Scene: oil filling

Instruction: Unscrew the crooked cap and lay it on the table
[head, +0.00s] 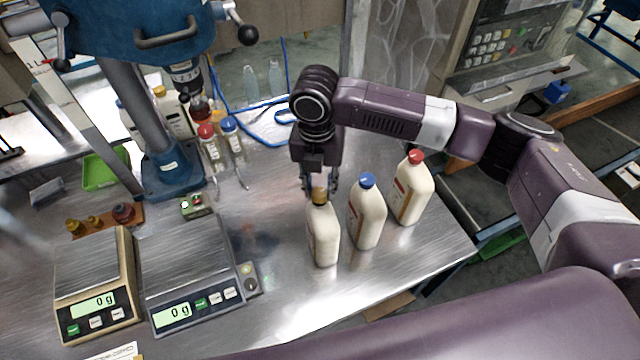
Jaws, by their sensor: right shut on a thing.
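Three cream bottles stand in a row on the metal table (285,290). The leftmost bottle (324,240) has a yellow-brown cap (319,195), the middle bottle (368,220) a blue cap (368,181), and the rightmost bottle (414,195) a red cap (416,157). My right gripper (319,190) points down over the leftmost bottle and is shut on its yellow-brown cap. The cap sits at the bottle's neck; I cannot tell whether it is crooked or loose. My left gripper is not in view.
Two scales (190,262) (95,285) reading 0 g stand at the left. A blue press stand (170,172) is behind them. Several small caps (95,221) sit on a wooden strip. Bottles with red and blue caps stand farther back.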

